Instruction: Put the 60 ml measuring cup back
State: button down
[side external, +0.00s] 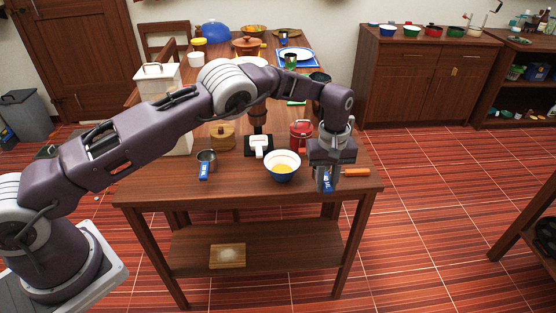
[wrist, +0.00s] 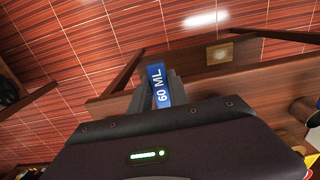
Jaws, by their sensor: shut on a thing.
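My gripper (side external: 326,182) is shut on the blue-labelled handle of the 60 ml measuring cup (side external: 327,184), at the right front of the wooden table. In the wrist view the blue label reading "60 ML" (wrist: 159,84) shows between the fingers (wrist: 164,92). The cup's bowl is hidden, and I cannot tell whether the cup touches the table. Another metal measuring cup (side external: 206,158) with a blue-labelled handle sits at the left front of the table; its label is too small to read.
A white bowl (side external: 283,175) with yellow contents stands left of my gripper. A white scale-like object (side external: 258,146) and a red canister (side external: 301,136) stand behind it. An orange object (side external: 355,172) lies to the right. The front edge (side external: 240,200) is close by.

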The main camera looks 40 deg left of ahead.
jog(key=shift+s+a+r, duration=0.1)
jog(key=shift+a+r, duration=0.1)
jog(key=shift+r, duration=0.05)
jog(key=s+a+r+m, duration=0.5)
jog(key=s, duration=0.5)
jog(key=s+a+r+m, duration=0.4)
jog(key=s+r, duration=0.1)
jog(key=s, duration=0.4)
jog(key=s+a+f+n, duration=0.1)
jog(key=s+a+n, duration=0.2)
jog(key=a+n, duration=0.95)
jog(key=s+a+f+n, duration=0.15)
jog(key=a+n, duration=0.35)
jog(key=a, duration=1.4)
jog(key=shift+n, duration=0.25)
jog(key=s+a+f, duration=0.1)
jog(key=f, duration=0.2)
jog(key=s+a+f, duration=0.1)
jog(key=a+f, duration=0.1)
jog(key=f, duration=0.2)
jog(key=s+a+f, duration=0.1)
jog(key=f, duration=0.3)
jog(key=shift+s+a+f, duration=0.1)
jog(key=shift+s+a, duration=0.05)
jog(key=shift+a, duration=0.1)
jog(key=shift+f, duration=0.3)
